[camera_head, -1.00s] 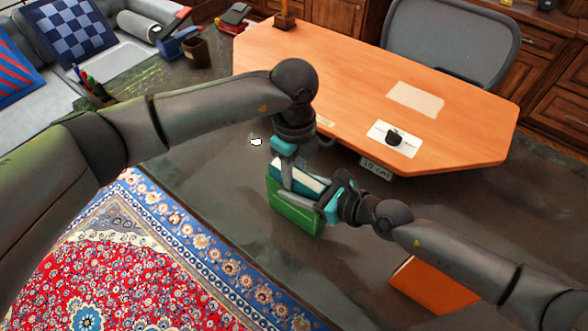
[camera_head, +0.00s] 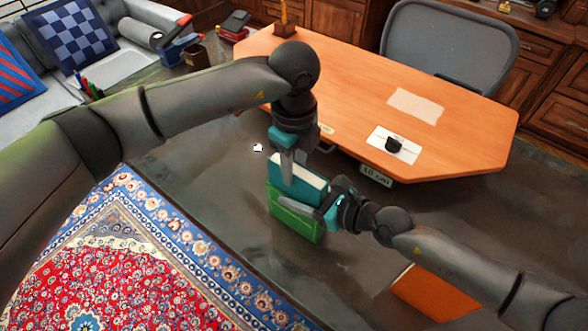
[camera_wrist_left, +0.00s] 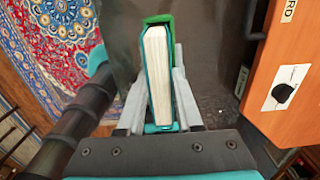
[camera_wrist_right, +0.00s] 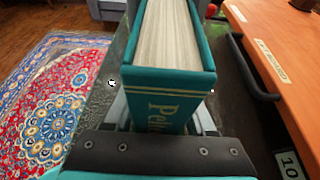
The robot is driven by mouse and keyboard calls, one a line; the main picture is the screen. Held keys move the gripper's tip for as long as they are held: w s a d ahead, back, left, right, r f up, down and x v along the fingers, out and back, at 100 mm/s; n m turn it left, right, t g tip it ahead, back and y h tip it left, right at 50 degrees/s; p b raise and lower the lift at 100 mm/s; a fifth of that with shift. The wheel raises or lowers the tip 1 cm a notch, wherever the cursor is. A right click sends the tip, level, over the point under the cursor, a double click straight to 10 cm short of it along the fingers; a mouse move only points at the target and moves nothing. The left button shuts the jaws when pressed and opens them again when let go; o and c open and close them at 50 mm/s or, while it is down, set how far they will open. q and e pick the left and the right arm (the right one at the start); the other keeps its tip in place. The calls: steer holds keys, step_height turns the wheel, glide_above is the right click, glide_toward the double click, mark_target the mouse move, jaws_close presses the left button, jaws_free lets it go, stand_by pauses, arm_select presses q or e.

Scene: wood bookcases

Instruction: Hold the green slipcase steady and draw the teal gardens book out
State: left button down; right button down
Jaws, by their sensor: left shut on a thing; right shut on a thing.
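The green slipcase (camera_head: 295,223) stands on the dark surface below the desk's near edge. The teal book (camera_head: 303,188), with white pages, sticks out of its top; its lower part is hidden inside. My left gripper (camera_head: 287,180) comes from above and is shut on the book. In the left wrist view the book (camera_wrist_left: 157,75) lies between the fingers, with green slipcase (camera_wrist_left: 160,19) beyond. My right gripper (camera_head: 318,211) is shut on the slipcase from the right. The right wrist view shows the book (camera_wrist_right: 165,90) with gold lettering; the slipcase's grip is hidden there.
The wooden desk (camera_head: 345,100) stands close behind, with a white card and dark object on it. An orange thing (camera_head: 432,291) lies below my right arm. A patterned rug (camera_head: 130,240) is at left. Dark surface is clear between rug and slipcase.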

arm_select(q)
steer(key=shift+r, duration=2.1)
arm_select(e)
steer(key=shift+f, duration=0.1)
arm_select(q)
steer(key=shift+r, duration=0.1)
steer(key=shift+r, duration=1.8)
steer(key=shift+r, duration=1.85)
arm_select(e)
steer(key=shift+c, duration=0.7)
jaws_free()
